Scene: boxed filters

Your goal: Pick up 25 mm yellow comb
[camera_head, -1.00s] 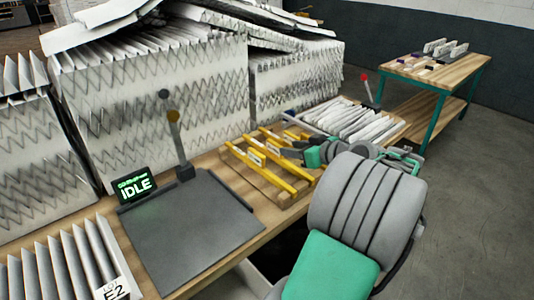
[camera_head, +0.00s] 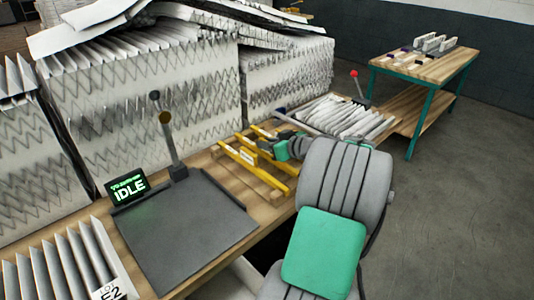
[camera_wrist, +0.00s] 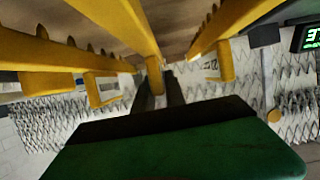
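Several yellow combs lie on the wooden bench behind the grey pad in the head view, one of them the front comb (camera_head: 262,174). Some carry white labels, but I cannot read a 25 mm mark. My gripper (camera_head: 268,143) is at the far right part of the combs, low over them, its tips partly hidden. In the wrist view yellow comb bars cross the top close to the camera. One middle bar (camera_wrist: 140,25) runs down to the dark fingertips of my gripper (camera_wrist: 159,92). Its end appears between them; I cannot tell if they touch or grip it.
A dark grey pad (camera_head: 185,232) with an IDLE display (camera_head: 128,187) and an upright lever post (camera_head: 172,145) stands left of the combs. Tall pleated filters (camera_head: 140,100) line the bench's back. A tray of white pleated pieces (camera_head: 345,118) lies beyond my gripper.

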